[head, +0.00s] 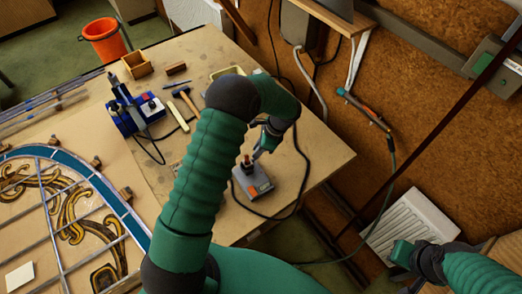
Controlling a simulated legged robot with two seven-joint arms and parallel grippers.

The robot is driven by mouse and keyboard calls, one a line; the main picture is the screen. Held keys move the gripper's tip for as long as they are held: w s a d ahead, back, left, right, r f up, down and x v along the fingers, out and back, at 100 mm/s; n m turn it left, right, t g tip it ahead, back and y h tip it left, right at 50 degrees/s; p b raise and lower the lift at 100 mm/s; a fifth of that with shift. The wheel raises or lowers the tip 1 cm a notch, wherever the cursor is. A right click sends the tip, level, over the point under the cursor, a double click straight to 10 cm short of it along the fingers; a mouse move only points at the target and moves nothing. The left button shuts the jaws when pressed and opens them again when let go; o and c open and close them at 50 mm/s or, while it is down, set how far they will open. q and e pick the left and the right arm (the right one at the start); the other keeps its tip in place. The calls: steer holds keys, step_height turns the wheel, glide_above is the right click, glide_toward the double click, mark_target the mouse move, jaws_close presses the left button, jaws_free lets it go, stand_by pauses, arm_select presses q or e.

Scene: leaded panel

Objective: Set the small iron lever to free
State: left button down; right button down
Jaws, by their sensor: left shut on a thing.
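A small grey box (253,184) with an orange patch stands near the right edge of the workbench. The small iron lever (246,161), a short reddish-brown upright piece, rises from its top. My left gripper (257,153) reaches down to it from the upper right and is shut on the lever; the fingertips are small and partly hidden. The lever's exact setting is too small to read. My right gripper (400,253) is at the lower right, away from the bench, and its jaw opening cannot be made out.
A leaded panel (75,215) lies on the left of the workbench (320,150). A blue tool (130,112), a hammer (187,98) and a wooden box (137,65) are behind my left arm. A dark cable loops around the grey box. A soldering iron (365,108) hangs by the wall.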

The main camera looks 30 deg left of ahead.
arm_select(q)
steer(key=shift+a+f+n, duration=0.2)
steer(key=shift+a+n, duration=0.2)
steer(key=shift+a, duration=0.15)
steer(key=n+g+b, duration=0.1)
steer(key=n, duration=0.1)
steer(key=a+n+g+h, duration=0.1)
steer(key=n, duration=0.2)
steer(key=shift+w+r+b, duration=0.1)
steer(key=shift+w+b, duration=0.1)
steer(key=shift+b, duration=0.2)
steer(key=shift+s+a+n+g+h+b, duration=0.2)
steer(key=shift+s+a+n+h, duration=0.4)
steer(key=shift+n, duration=0.9)
steer(key=shift+s+a+n+g+h+b, duration=0.2)
steer(key=shift+a+n+h, duration=0.45)
steer(key=shift+a+n, duration=0.65)
steer(key=shift+s+a+n+h+b, duration=0.3)
steer(key=shift+a+n+h, duration=0.3)
steer(key=shift+n, duration=1.1)
arm_select(e)
steer(key=shift+s+x, duration=0.2)
steer(key=shift+x, duration=0.6)
steer(key=shift+s+x, duration=0.15)
steer(key=shift+x, duration=0.6)
arm_select(q)
steer(key=shift+s+d, duration=0.1)
arm_select(e)
steer(key=shift+f, duration=0.1)
